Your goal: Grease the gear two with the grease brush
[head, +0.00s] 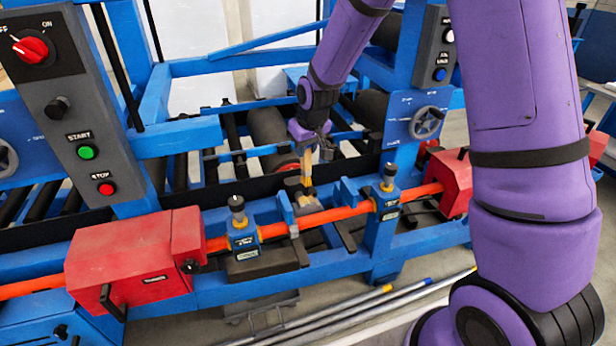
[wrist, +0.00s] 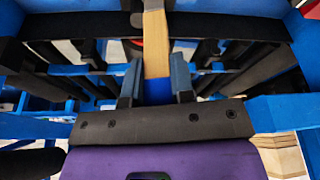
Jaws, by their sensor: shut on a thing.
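My gripper (head: 307,160) hangs over the middle of the blue machine, above the orange shaft. In the wrist view, its two blue-grey fingers (wrist: 156,72) are shut on the grease brush (wrist: 155,48). The brush has a flat, light wooden handle that points away from the palm, with a grey part at its far end. In the head view, the brush (head: 306,176) shows small and roughly upright below the gripper, near the grey block on the shaft; I cannot tell if they touch. I cannot pick out gear two with certainty in either view.
The orange shaft (head: 330,215) runs between two red boxes (head: 135,262) (head: 458,182). Two blue clamps with black knobs (head: 238,212) (head: 389,178) stand on it. Dark rollers (head: 268,137) lie behind. A control panel (head: 75,110) rises at left. Metal poles (head: 350,308) lie in front.

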